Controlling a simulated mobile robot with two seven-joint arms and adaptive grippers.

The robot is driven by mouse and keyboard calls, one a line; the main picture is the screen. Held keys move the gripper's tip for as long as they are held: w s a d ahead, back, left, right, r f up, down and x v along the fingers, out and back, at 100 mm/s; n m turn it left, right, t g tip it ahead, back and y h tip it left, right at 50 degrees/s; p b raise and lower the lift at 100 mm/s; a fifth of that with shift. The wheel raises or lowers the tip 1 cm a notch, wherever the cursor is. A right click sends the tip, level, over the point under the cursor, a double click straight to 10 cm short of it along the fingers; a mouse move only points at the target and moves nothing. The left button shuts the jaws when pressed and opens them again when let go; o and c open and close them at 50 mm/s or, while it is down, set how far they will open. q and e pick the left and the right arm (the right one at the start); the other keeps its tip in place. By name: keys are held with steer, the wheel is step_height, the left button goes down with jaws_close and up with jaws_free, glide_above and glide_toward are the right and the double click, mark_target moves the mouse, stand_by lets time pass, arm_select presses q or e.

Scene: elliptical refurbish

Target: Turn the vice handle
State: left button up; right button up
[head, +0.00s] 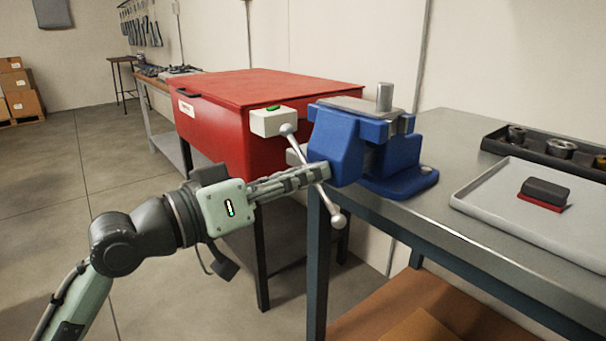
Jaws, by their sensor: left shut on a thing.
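The blue vice (372,148) with grey metal jaws is fixed at the left corner of the grey workbench (455,215). Its silver handle (333,205) is a rod with a ball at each end, tilted from upper left to lower right in front of the vice. My left gripper (318,175) reaches in from the left, and its fingers are shut on the handle near its middle. The fingers hide part of the rod and the screw behind it. My right gripper is not in view.
A red chest (260,95) on dark legs stands behind my left gripper. A light tray (500,205) with a dark block with a red base (544,194) lies on the bench at right, before a dark bin (540,145) of metal parts.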

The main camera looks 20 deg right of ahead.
arm_select(q)
jaws_close()
steer(key=shift+m, duration=0.4)
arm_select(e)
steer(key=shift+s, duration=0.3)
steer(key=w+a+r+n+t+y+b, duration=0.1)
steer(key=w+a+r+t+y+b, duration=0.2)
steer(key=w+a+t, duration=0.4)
arm_select(q)
steer(key=shift+s+r+m+p, duration=0.1)
steer(key=shift+m+p, duration=1.4)
steer(key=shift+m, duration=8.9)
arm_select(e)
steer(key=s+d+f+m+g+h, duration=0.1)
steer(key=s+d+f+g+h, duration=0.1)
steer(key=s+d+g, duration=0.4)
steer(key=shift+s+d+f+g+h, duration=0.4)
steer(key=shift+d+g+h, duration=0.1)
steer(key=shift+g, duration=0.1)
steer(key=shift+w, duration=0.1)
